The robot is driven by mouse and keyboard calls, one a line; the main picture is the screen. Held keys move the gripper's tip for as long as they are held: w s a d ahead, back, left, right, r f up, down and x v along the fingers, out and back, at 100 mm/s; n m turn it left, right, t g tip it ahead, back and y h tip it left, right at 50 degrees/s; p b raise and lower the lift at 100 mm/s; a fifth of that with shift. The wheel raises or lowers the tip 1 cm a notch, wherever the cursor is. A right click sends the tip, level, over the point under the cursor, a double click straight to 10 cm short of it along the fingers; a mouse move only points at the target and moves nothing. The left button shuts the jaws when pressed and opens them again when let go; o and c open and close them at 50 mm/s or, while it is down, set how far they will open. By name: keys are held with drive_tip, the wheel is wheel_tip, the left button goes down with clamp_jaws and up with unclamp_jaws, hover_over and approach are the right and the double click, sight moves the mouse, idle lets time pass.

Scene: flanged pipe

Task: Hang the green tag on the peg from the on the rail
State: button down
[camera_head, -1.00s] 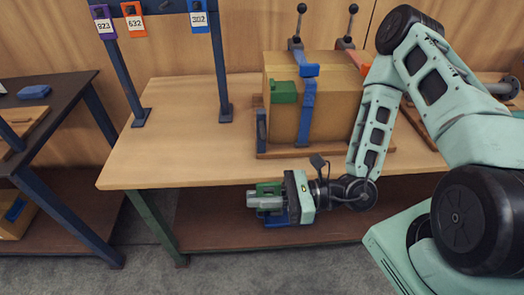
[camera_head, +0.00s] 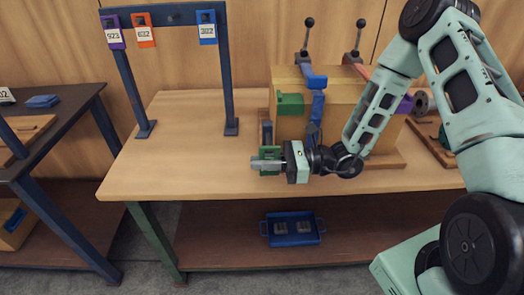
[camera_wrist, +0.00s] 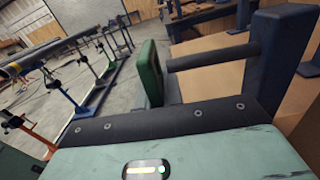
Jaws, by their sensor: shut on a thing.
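My gripper (camera_head: 264,163) is shut on the green tag (camera_head: 270,154), just above the front of the table. The tag is partly hidden by the fingers. In the wrist view the green tag (camera_wrist: 151,73) stands on edge ahead of my gripper. The dark blue rail (camera_head: 188,17) runs across two posts at the table's back left, above and left of my gripper. A purple tag 923 (camera_head: 115,37), an orange tag 632 (camera_head: 144,35) and a blue tag 302 (camera_head: 207,33) hang there. A small bare peg (camera_head: 175,17) shows between the orange and blue tags.
A blue tray (camera_head: 293,240) with two grey pieces sits on the lower shelf. The wooden tabletop (camera_head: 180,150) is clear around the rail posts. A dark side table (camera_head: 70,115) stands left.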

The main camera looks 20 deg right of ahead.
drive_tip(key=w, duration=0.1)
drive_tip(key=w+d+p, duration=0.1)
drive_tip(key=w, duration=0.1)
drive_tip(key=shift+w+f, duration=0.1)
drive_tip(key=shift+w, duration=0.2)
drive_tip(key=shift+f, duration=0.1)
drive_tip(key=shift+f, duration=0.2)
drive_tip(key=c, duration=1.5)
unclamp_jaws()
drive_tip(key=shift+r, duration=0.1)
drive_tip(key=shift+c, duration=0.2)
